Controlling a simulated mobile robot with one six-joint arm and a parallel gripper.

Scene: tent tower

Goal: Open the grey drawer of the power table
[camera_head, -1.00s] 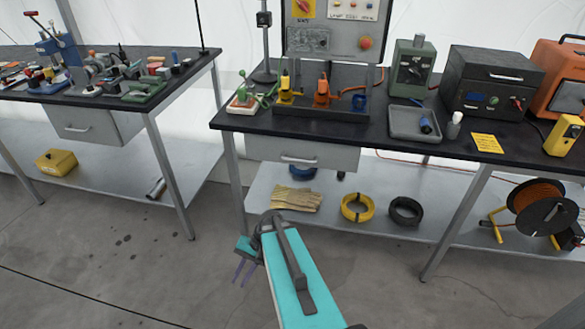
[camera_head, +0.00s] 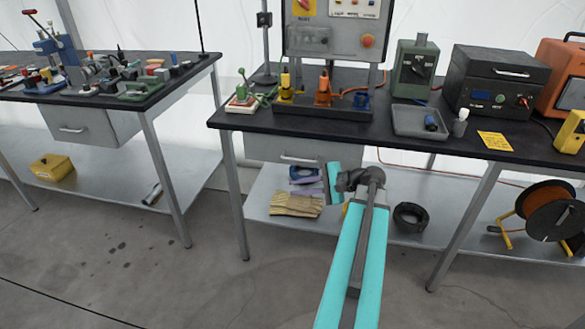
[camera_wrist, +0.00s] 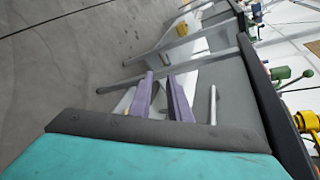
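The power table (camera_head: 450,150) has a black top with a grey drawer (camera_head: 262,149) under its left part. The drawer looks shut, its front flush under the tabletop. In the wrist view, the handle (camera_wrist: 213,105) stands to the right of both purple fingers, on the grey drawer front (camera_wrist: 238,90). My gripper (camera_wrist: 165,98) is open and empty, with a gap between its fingers. The handle is outside that gap; contact is not visible.
Gloves (camera_head: 296,204) and a black cable coil (camera_head: 410,216) lie on the lower shelf, with a cable reel (camera_head: 548,212) at right. A table leg (camera_head: 234,190) stands left of my gripper. A second table (camera_head: 150,90) is further left. The floor in front is clear.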

